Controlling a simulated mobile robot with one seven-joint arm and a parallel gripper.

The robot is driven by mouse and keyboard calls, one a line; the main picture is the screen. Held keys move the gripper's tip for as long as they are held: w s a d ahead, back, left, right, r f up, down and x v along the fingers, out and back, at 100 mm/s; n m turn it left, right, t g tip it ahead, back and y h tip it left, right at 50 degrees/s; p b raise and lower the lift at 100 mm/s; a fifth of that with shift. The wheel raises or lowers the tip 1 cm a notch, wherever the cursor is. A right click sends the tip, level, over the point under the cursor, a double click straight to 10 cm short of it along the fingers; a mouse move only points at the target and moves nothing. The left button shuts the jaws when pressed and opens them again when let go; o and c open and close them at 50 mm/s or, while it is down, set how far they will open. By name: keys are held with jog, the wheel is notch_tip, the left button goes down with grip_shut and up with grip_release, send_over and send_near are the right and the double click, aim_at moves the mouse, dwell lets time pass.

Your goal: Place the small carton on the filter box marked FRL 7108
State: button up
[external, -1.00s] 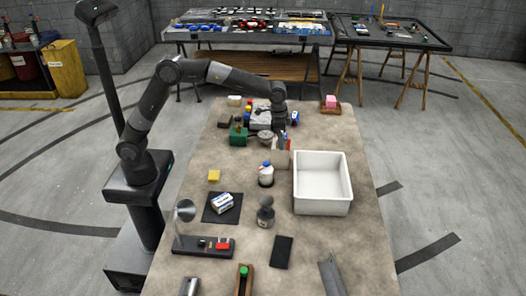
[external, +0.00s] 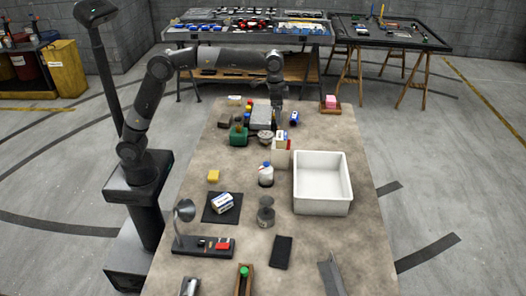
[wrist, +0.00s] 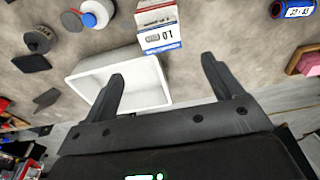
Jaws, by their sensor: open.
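I cannot read FRL 7108 on that box. My gripper (external: 279,122) is above the carton in the external view. Its fingers (wrist: 165,80) are spread, with nothing between them, and the carton lies beyond their tips in the wrist view.
A white bottle with a blue cap (external: 265,175), a green item (external: 238,136) and a blue can (external: 294,118) are nearby.

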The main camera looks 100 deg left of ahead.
jog(key=s+d+r+t, duration=0.1)
jog(key=s+d+r, duration=0.1)
jog(key=s, duration=0.8)
jog(key=s+d+r+t, duration=0.1)
jog(key=s+d+r, duration=0.1)
jog(key=s, duration=0.8)
jog(key=s+f+t, duration=0.1)
jog(key=s+f, duration=0.3)
jog(key=s, duration=0.5)
jog(key=s+d+f+t, duration=0.1)
jog(key=s+f, duration=0.4)
jog(key=s, duration=0.5)
jog(key=shift+s, duration=0.25)
